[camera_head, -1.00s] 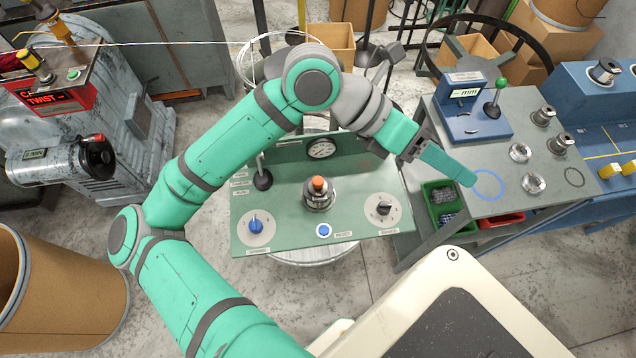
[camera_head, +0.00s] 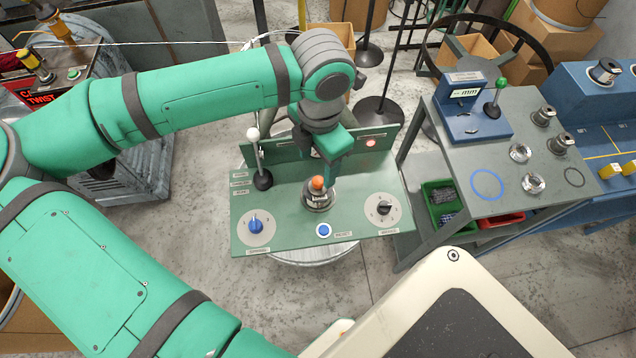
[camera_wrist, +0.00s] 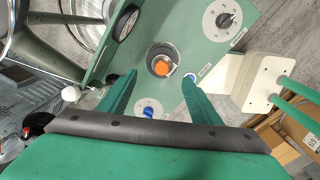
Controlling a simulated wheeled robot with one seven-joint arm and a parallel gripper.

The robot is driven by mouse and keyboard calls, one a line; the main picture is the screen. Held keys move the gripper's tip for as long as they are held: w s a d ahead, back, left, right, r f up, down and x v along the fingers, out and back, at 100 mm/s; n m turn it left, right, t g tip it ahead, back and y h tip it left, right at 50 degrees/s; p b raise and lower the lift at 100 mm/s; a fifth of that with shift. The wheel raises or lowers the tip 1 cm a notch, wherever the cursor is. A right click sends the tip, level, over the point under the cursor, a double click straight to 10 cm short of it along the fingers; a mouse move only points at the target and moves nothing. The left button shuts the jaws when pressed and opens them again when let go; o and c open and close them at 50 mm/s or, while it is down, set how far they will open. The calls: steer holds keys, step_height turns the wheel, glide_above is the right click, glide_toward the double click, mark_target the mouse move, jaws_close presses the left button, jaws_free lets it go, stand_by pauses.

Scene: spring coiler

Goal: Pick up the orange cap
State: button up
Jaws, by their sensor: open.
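The orange cap (camera_head: 317,183) sits on top of a dark, metal-ringed round fitting (camera_head: 318,200) in the middle of the green control panel (camera_head: 285,225). In the wrist view the orange cap (camera_wrist: 161,68) lies ahead of the fingertips, in line with the gap between them. My gripper (camera_wrist: 153,80) is open and empty, its two green fingers spread wide. In the head view my gripper (camera_head: 327,176) points down right behind the cap. Its fingers overlap there, and I cannot tell from that view whether one touches the cap.
A white-knobbed lever (camera_head: 255,150) stands on the panel's left. A blue knob (camera_head: 256,224), a blue button (camera_head: 323,230) and a black knob (camera_head: 383,208) flank the fitting. A grey bench (camera_head: 520,200) stands right.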

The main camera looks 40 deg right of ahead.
mark_target(317, 180)
step_height(317, 180, down, 8)
steer(key=shift+s+f, duration=0.1)
steer(key=shift+s, duration=0.05)
stand_by(0.4)
steer(key=c, duration=1.2)
